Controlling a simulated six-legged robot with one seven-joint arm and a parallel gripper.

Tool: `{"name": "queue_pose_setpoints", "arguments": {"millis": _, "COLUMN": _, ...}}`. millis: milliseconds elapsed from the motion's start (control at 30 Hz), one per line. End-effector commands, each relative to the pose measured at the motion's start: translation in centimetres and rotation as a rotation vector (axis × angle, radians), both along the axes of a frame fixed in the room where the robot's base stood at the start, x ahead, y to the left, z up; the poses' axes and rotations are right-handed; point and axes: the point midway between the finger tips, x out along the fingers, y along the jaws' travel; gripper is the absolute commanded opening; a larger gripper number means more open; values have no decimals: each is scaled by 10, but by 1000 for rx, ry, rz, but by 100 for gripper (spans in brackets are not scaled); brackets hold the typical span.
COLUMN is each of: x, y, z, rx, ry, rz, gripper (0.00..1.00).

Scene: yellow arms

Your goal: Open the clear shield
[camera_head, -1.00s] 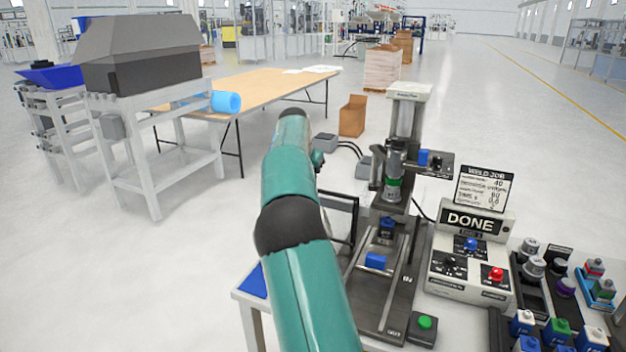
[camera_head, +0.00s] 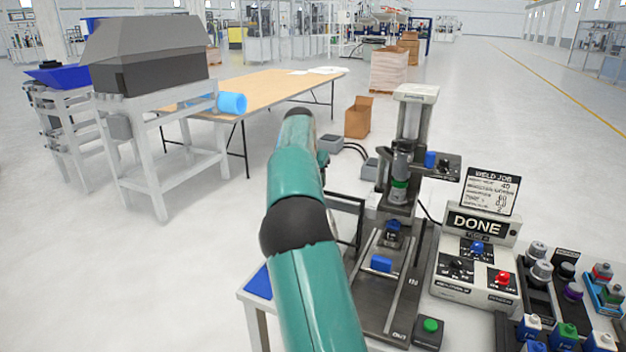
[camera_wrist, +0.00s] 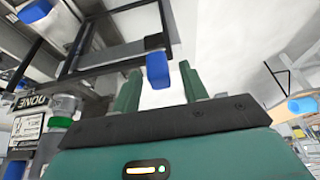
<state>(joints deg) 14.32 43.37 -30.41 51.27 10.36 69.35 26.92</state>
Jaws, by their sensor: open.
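The clear shield shows as a thin black frame (camera_head: 346,208) left of the weld machine, partly hidden behind my arm; its clear pane is hard to make out. In the wrist view, the dark frame (camera_wrist: 112,62) crosses the upper middle. A blue handle (camera_wrist: 158,70) on its end appears between my two fingers. My gripper (camera_wrist: 160,88) is open, with one green finger on each side of the handle in the picture. I cannot tell whether they touch it. My gripper is hidden behind my arm in the head view.
The weld machine (camera_head: 414,140) has a blue block (camera_head: 381,264) on its slide. A control box with a DONE sign (camera_head: 476,224) stands to its right, with several small parts beyond. A green button (camera_head: 430,325) is in front. A wooden table (camera_head: 270,92) stands behind on the left.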

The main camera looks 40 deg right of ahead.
Motion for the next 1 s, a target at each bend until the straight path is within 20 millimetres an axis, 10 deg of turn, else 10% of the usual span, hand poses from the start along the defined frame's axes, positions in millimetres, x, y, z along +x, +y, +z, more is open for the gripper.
{"name": "queue_pose_setpoints", "arguments": {"millis": 600, "x": -21, "y": 40, "z": 110, "rx": -2, "ry": -3, "rz": 2, "gripper": 44}}
{"name": "queue_pose_setpoints", "arguments": {"millis": 1000, "x": -24, "y": 45, "z": 123, "rx": -1, "ry": 0, "rz": 0, "gripper": 44}}
